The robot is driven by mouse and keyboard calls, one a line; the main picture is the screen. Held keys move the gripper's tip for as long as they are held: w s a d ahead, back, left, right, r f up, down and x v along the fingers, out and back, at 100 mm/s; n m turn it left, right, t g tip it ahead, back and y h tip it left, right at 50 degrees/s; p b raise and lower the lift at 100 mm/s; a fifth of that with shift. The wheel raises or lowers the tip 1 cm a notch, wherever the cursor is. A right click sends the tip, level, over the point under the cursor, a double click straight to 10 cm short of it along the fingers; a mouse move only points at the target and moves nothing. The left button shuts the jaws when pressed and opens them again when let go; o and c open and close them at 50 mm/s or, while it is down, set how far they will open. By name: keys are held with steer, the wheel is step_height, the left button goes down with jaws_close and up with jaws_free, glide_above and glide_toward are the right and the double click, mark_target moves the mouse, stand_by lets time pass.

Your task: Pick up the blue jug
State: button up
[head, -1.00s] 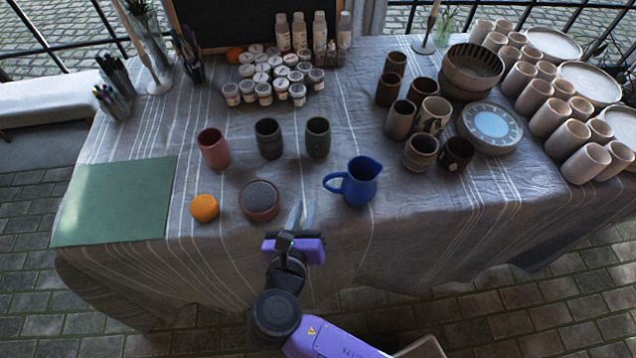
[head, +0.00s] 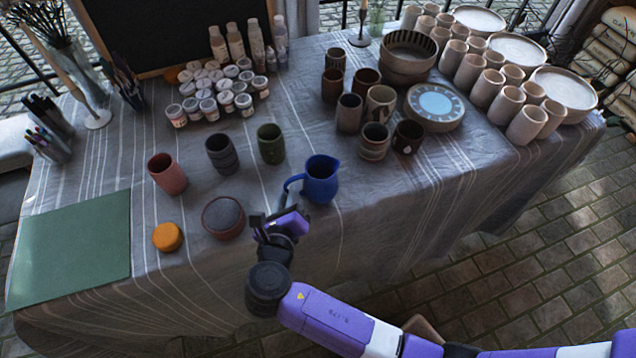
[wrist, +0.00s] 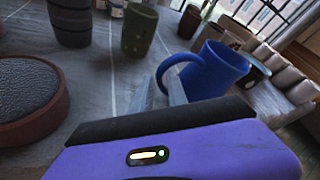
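The blue jug (head: 321,182) stands upright on the cloth near the table's front edge, its handle turned left. It also shows in the wrist view (wrist: 217,70), with the handle looping toward my gripper. My gripper (head: 284,202) is low, just in front and left of the jug, close to the handle. In the wrist view, the two pale fingers of my gripper (wrist: 162,92) stand apart, with the lower handle near their tips. I cannot tell whether they touch it. The jug is not lifted.
A round grey-topped pot (head: 223,217) sits left of my gripper, with an orange round piece (head: 167,237) beyond it. A green cup (head: 270,144), a dark cup (head: 221,154) and a reddish cup (head: 167,174) stand behind. Cloth right of the jug is clear.

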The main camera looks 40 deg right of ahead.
steer(key=x, duration=0.4)
jaws_close()
steer(key=shift+w+r, duration=0.1)
steer(key=shift+r, duration=0.05)
stand_by(1.2)
